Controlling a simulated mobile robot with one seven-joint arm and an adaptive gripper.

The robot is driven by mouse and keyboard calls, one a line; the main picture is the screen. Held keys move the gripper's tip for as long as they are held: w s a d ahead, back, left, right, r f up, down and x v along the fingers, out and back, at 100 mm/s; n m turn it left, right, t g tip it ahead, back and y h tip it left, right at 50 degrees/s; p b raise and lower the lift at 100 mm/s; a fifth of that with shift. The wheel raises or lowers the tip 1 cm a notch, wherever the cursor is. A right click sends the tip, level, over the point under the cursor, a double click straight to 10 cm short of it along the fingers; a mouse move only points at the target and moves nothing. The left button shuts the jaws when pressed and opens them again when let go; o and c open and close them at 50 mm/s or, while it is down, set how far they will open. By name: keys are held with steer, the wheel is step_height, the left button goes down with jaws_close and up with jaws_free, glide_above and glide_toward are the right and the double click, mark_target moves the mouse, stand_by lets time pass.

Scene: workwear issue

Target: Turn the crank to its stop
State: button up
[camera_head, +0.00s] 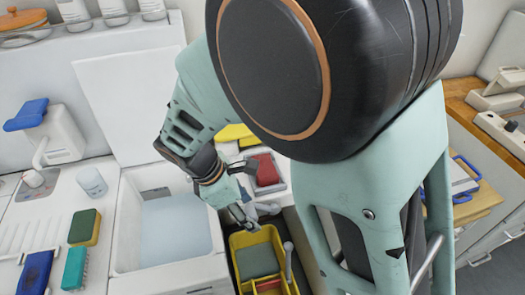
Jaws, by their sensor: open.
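I cannot make out the crank in the head view; my large dark and green arm covers much of the middle. My gripper (258,218) is at the end of the arm, above the back edge of a yellow bin (238,242) and right of an open white basin. Its fingers look small and grey, and it appears open. I see nothing clearly held in it. Whether it touches anything is too small to tell.
The white basin (125,225) has a pale blue interior and a raised lid (120,95). A red and grey item (266,170) lies behind my gripper. A wooden counter (460,95) is at right.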

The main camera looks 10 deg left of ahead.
steer(key=shift+s+d+f, duration=0.1)
steer(key=shift+d+f, duration=0.05)
jaws_close()
stand_by(0.4)
